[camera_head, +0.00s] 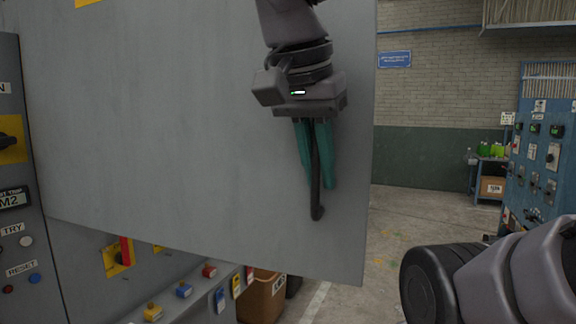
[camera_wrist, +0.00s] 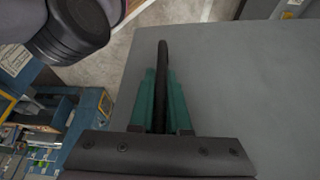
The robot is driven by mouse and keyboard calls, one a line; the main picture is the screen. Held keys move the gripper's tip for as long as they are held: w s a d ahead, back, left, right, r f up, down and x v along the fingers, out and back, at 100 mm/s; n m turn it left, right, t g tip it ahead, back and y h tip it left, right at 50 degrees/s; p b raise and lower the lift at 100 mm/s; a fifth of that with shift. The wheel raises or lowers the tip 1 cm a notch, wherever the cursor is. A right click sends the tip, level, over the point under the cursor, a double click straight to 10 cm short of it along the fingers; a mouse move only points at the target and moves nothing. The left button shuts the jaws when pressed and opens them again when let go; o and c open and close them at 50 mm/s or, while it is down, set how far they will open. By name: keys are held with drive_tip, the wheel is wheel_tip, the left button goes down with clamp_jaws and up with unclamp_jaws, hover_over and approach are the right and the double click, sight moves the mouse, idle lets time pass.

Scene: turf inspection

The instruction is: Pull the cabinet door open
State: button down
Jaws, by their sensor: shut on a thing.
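The grey cabinet door (camera_head: 170,130) fills much of the head view. It stands swung out from the cabinet (camera_head: 75,265), with panel controls visible below its lower edge. A dark bar handle (camera_head: 317,195) is on the door near its right edge. My gripper (camera_head: 318,180), with green fingers, is shut on the handle from above. In the wrist view the handle (camera_wrist: 162,75) runs between the green fingers of my gripper (camera_wrist: 160,100), with the door face (camera_wrist: 235,90) to the right. The handle's upper part is hidden by the gripper.
A blue control cabinet (camera_head: 545,140) stands at the right. A cardboard box (camera_head: 262,297) sits below the door's lower edge. A bench with green bottles (camera_head: 490,150) is at the back right. Floor (camera_head: 400,225) is clear between the door and the blue cabinet.

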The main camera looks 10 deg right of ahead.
drive_tip(key=shift+r, duration=0.15)
drive_tip(key=c, duration=0.9)
unclamp_jaws()
drive_tip(key=v, duration=1)
drive_tip(key=shift+a+r, duration=0.15)
drive_tip(key=shift+r, duration=0.05)
drive_tip(key=shift+s+r, duration=0.1)
